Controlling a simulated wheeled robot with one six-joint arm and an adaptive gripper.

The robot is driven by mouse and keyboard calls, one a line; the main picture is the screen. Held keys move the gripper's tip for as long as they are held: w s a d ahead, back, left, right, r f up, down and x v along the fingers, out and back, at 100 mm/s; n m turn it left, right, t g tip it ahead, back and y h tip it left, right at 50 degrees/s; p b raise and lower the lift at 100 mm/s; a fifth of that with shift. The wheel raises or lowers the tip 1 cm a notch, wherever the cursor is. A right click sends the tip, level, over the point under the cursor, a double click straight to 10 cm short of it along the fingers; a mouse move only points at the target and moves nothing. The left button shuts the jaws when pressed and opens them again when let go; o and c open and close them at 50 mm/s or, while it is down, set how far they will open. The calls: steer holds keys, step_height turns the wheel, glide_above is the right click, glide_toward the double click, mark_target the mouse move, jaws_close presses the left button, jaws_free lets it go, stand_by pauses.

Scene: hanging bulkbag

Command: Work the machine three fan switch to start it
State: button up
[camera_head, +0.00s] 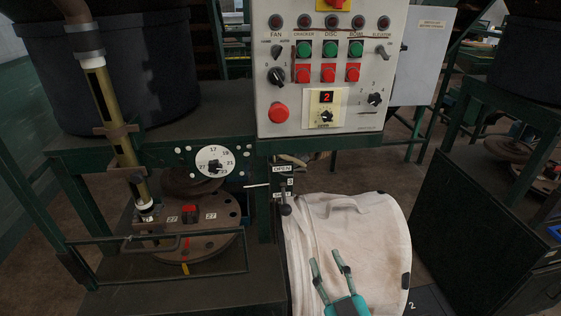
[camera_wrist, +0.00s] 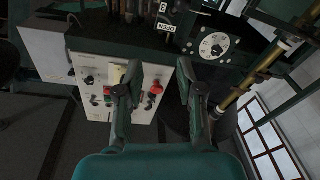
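The grey control panel (camera_head: 330,70) stands upright in the upper middle of the head view. Its FAN column is at the left, with a lamp at the top. A small switch (camera_head: 277,49) sits below the FAN label, and a black rotary knob (camera_head: 276,76) lower down. The panel also shows upside down in the wrist view (camera_wrist: 90,72); the fan controls are too small to tell there. My gripper (camera_head: 325,260) is open and empty, below the panel and in front of the white bag. Its fingers are wide apart in the wrist view (camera_wrist: 158,85).
A red mushroom button (camera_head: 278,113) sits under the fan knob. The white bulk bag (camera_head: 350,240) hangs below the panel. A lever (camera_head: 285,205) by the OPEN sign and a dial (camera_head: 214,162) are left of it. A grey cabinet (camera_head: 422,55) stands right of the panel.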

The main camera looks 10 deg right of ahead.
steer(key=w+a+r+n+t, duration=0.1)
steer(key=w+r, duration=0.2)
steer(key=r, duration=0.3)
steer(key=w+a+r+n, duration=0.1)
steer(key=w+r, duration=0.3)
steer(key=r, duration=0.1)
steer(key=n+t+y, duration=0.2)
steer(key=y, duration=0.1)
glide_toward(279, 81)
steer(key=x, duration=0.9)
jaws_close()
